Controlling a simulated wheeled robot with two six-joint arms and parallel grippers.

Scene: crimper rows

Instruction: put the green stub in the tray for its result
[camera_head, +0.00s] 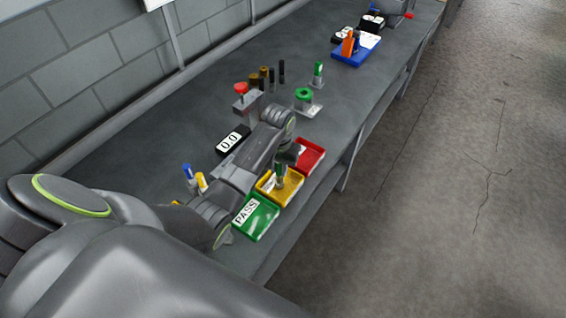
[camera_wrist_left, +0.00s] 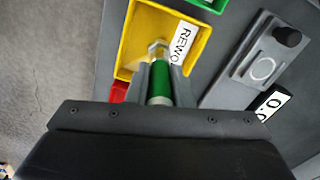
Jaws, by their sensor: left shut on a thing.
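The green stub (camera_wrist_left: 160,80) is held between the fingers of my left gripper (camera_wrist_left: 160,92), its metal hex end pointing into the yellow tray (camera_wrist_left: 125,45), whose label reads "REWO", the rest cut off. In the head view the stub (camera_head: 280,172) shows over the yellow tray (camera_head: 268,197), below my left gripper (camera_head: 283,161). I cannot tell whether it touches the tray floor. The green tray (camera_head: 262,225), marked PASS, is nearer, and the red tray (camera_head: 316,160) is farther along the row. My right gripper is not in view.
A display box reading 0.0 (camera_head: 233,140) and a fixture with a red knob (camera_head: 241,89) stand behind my arm. Blue and yellow pegs (camera_head: 201,181) stand at left.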

